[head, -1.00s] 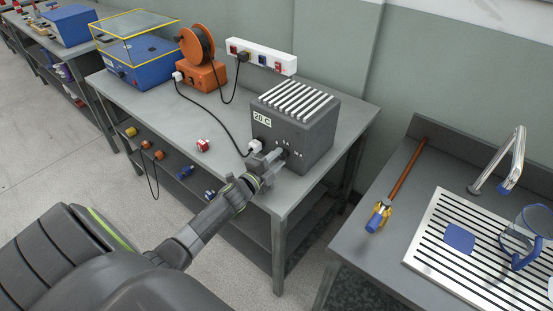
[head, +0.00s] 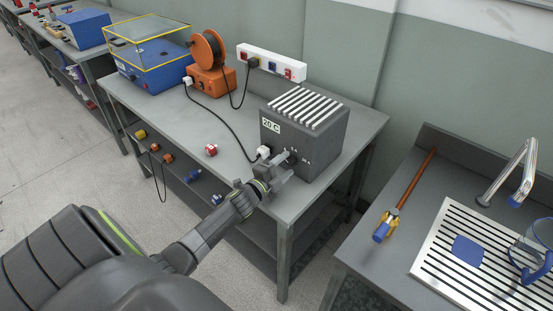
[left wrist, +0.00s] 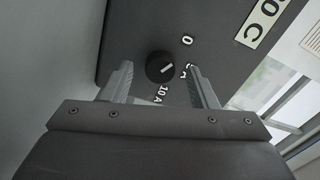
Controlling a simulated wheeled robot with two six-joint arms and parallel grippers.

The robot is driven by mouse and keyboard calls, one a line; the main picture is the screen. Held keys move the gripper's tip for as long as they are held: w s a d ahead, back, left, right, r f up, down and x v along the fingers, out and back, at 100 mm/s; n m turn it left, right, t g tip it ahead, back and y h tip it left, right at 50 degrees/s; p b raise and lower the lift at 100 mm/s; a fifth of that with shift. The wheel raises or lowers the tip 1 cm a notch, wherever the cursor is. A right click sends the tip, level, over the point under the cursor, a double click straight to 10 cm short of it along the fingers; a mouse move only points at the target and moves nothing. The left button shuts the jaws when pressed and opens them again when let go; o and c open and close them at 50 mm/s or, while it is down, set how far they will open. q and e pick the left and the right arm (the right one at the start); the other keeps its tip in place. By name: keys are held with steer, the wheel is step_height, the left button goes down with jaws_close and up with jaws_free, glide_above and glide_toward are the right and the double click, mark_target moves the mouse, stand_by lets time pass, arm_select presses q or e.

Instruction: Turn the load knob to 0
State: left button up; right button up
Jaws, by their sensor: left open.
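The dark grey load box (head: 318,150) with a slatted top and a "20 C" label stands on the grey bench. Its black load knob (left wrist: 160,67) shows in the left wrist view, with a white pointer line aimed right, near the partly covered middle mark. The marks "0" (left wrist: 187,40) and "10 A" (left wrist: 162,94) lie above right and below. My left gripper (head: 279,176) is open in front of the panel. In the left wrist view its fingers (left wrist: 160,75) appear on either side of the knob, not touching it. My right gripper is out of view.
A white plug (head: 263,152) with a black cable sits in the box panel beside the gripper. An orange cable reel (head: 208,80), a blue case (head: 150,70) and a white socket strip (head: 272,65) stand behind. A sink bench (head: 375,255) is at right.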

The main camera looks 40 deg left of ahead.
arm_select(q)
steer(key=s+b, duration=0.1)
steer(key=s, duration=0.2)
steer(key=s+b, duration=0.1)
steer(key=s, duration=0.3)
steer(key=s+a+b, duration=0.1)
steer(key=s, duration=0.3)
steer(key=shift+f+b, duration=0.25)
steer(key=shift+b, duration=0.15)
steer(key=s+p, duration=0.1)
steer(key=s, duration=0.5)
steer(key=shift+s+a+r, duration=0.15)
steer(key=shift+a+r, duration=0.05)
steer(key=shift+r, duration=0.05)
